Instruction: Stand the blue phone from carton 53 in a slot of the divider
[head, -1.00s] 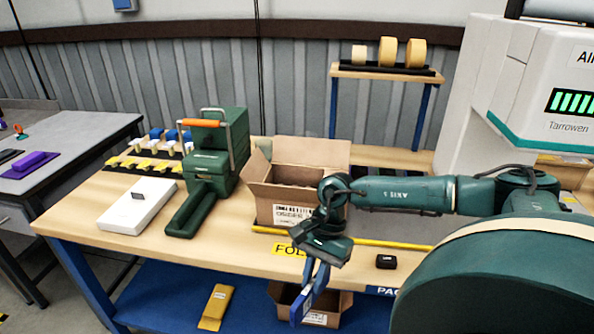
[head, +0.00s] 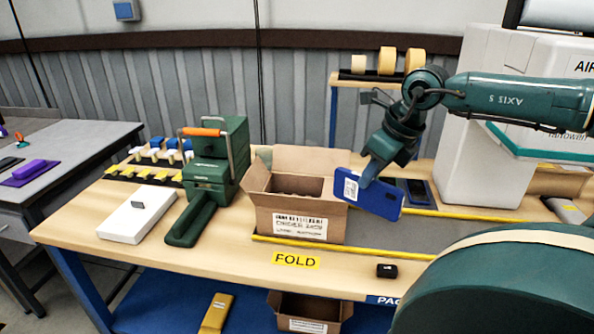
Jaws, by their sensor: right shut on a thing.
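My right gripper (head: 368,180) is shut on the blue phone (head: 386,205). It holds the phone tilted, above the table, at the right side of an open carton (head: 290,229). A white label shows on the phone's left part. The open carton stands on the table with its flaps up and a printed label on its front. Brown edges show inside it, but I cannot make out the divider slots clearly. A second open carton (head: 310,326) is on the low shelf, partly cut off by the frame. My left gripper is not in view.
A green machine with an orange handle (head: 202,132) stands left of the open carton, beside a white box (head: 137,222). A small black item (head: 387,270) lies near the front edge. A dark flat item (head: 416,190) lies behind the phone. Tape rolls stand on a rear rack.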

